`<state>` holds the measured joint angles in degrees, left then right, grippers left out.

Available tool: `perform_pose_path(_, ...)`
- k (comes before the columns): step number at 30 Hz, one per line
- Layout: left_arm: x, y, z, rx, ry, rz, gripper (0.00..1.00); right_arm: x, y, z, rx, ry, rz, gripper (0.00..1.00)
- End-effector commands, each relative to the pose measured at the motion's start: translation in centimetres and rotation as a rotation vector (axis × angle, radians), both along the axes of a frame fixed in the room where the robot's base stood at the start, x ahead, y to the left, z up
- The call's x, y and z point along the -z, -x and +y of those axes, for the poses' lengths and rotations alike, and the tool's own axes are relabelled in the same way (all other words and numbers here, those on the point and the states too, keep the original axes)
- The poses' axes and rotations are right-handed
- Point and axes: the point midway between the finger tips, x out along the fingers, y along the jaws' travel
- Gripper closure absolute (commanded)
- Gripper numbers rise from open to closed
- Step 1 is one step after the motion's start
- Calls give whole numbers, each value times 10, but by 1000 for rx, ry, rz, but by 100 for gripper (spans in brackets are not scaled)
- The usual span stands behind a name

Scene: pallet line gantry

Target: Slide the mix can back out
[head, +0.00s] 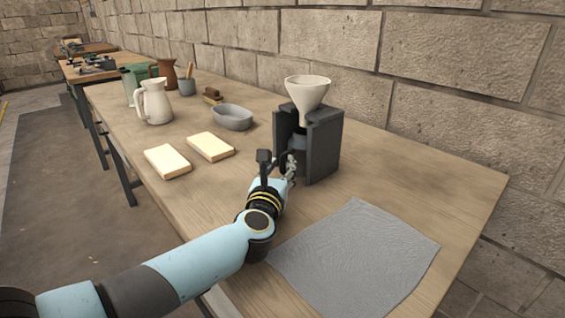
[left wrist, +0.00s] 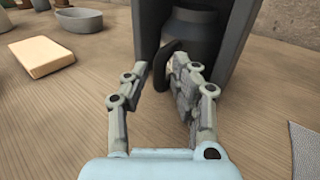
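The mix can (head: 299,141) is dark grey and stands inside a dark, open-fronted stand (head: 324,150), under a cream funnel (head: 307,91). In the left wrist view the can (left wrist: 190,38) shows between the walls of the stand (left wrist: 233,50), with a black curved handle (left wrist: 166,58) towards me. My left gripper (head: 283,162) is at the open front of the stand. In the left wrist view its fingers (left wrist: 161,68) are apart, one on each side of the handle, with a gap at the left finger. Contact of the right finger with the handle is unclear. My right gripper is out of view.
A grey cloth (head: 355,255) lies on the wooden table in front of the stand. Two pale blocks (head: 168,161) (head: 210,146), a grey bowl (head: 232,117) and a white pitcher (head: 155,103) stand to the left. The table right of the stand is clear.

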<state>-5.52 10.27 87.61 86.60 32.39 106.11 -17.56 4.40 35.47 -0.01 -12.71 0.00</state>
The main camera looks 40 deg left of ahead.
Motion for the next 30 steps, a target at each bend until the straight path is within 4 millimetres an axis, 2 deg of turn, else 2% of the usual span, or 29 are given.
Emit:
perform_pose_path(6,0,-19,12,-1,0,0,74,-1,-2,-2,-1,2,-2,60)
perform_pose_path(17,0,-23,15,-1,0,0,74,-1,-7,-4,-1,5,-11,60)
perform_pose_path(18,0,-23,15,-1,0,0,76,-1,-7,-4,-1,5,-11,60)
perform_pose_path(24,0,-23,15,-1,0,0,100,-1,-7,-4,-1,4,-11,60)
perform_pose_path(30,0,-23,14,-1,0,0,100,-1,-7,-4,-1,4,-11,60)
